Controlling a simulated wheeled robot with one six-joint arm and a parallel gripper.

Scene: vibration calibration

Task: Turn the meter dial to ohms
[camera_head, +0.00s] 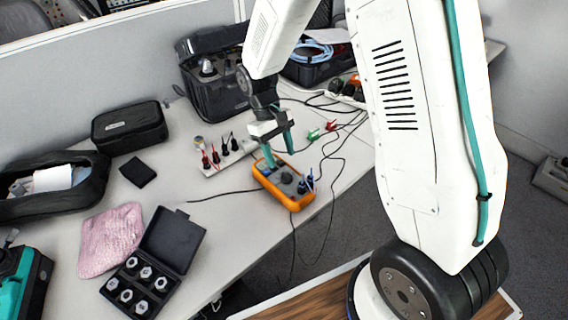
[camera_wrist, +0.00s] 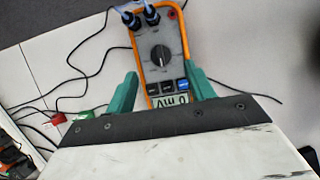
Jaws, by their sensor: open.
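The orange-edged meter (camera_head: 284,181) lies on the white table near its right edge. In the wrist view the meter (camera_wrist: 157,30) shows a round black dial (camera_wrist: 160,58) in its middle, with a light pointer mark. Its display (camera_wrist: 170,101) appears to read "0 mV". Dark blue plugs (camera_wrist: 141,18) sit in its sockets at the far end. My gripper (camera_head: 277,150) is over the display end of the meter, with teal fingers spread. In the wrist view my gripper (camera_wrist: 161,92) is open and empty, its fingers on either side of the meter's display end, short of the dial.
A white strip with red and black plugs (camera_head: 222,155) stands left of the meter. Cables (camera_head: 335,150) run around it, with red and green clips (camera_head: 322,131) behind. A black case (camera_head: 172,240), a pink cloth (camera_head: 111,240) and a pouch (camera_head: 129,126) lie left. The table's front edge is close.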

